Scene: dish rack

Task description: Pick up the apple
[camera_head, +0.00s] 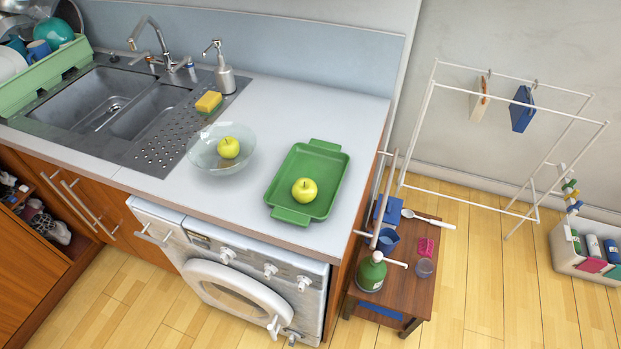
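Two yellow-green apples are on the counter. One apple (304,190) lies in a green rectangular tray (327,160) with handles, near the counter's right end. The other apple (228,147) lies in a clear glass bowl (204,160) to the left of the tray, beside the sink's drainboard. Both apples are uncovered from above. Neither of my grippers shows in the head view.
A double sink (100,98) with a tap, a soap dispenser (224,78) and a yellow sponge (208,102) are at left. A washing machine (190,238) is under the counter. A small wooden table (404,290) and a white drying rack (470,196) stand at right.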

